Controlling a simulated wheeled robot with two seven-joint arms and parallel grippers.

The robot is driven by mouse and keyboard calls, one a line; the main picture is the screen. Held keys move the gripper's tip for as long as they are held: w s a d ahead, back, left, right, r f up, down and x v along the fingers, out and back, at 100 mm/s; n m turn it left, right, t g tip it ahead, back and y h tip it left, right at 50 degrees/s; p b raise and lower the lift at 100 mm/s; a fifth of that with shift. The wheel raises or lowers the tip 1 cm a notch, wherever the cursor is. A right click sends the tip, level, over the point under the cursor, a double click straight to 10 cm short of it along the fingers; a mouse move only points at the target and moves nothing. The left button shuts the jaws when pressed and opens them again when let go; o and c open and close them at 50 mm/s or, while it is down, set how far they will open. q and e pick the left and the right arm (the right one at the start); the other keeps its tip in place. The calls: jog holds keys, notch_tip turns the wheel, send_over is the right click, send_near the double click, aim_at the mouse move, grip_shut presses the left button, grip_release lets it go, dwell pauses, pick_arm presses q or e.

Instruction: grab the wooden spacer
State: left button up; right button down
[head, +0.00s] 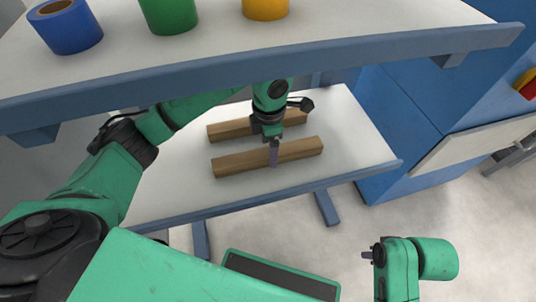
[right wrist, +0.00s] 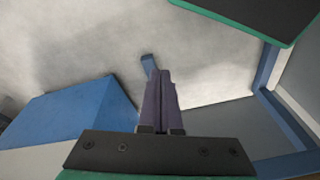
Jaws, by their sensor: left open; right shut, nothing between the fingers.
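Two long wooden spacers lie roughly parallel on the lower white shelf in the head view: a nearer wooden spacer (head: 300,149) and a farther wooden spacer (head: 230,129). My left gripper (head: 274,153) points down at the middle of the nearer one, and a finger covers part of it. It is open; I cannot tell whether the fingers straddle the wood or touch it. The arm hides part of the farther spacer. My right gripper (head: 367,255) is over the floor at the lower right, away from the spacers. In the right wrist view its fingers (right wrist: 160,85) are shut and empty.
The upper shelf (head: 330,58) hangs above the spacers with a blue edge; a blue pipe (head: 75,35), a green pipe (head: 168,14) and an orange pipe (head: 265,8) stand on it. The lower shelf (head: 350,150) is bare at its right. A blue cabinet (head: 400,130) stands right.

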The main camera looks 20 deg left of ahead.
aim_at(268, 152)
pick_arm(q)
notch_tip(268, 152, down, 3)
jog(key=c, duration=1.3)
grip_shut()
jog(key=shift+r, duration=0.15)
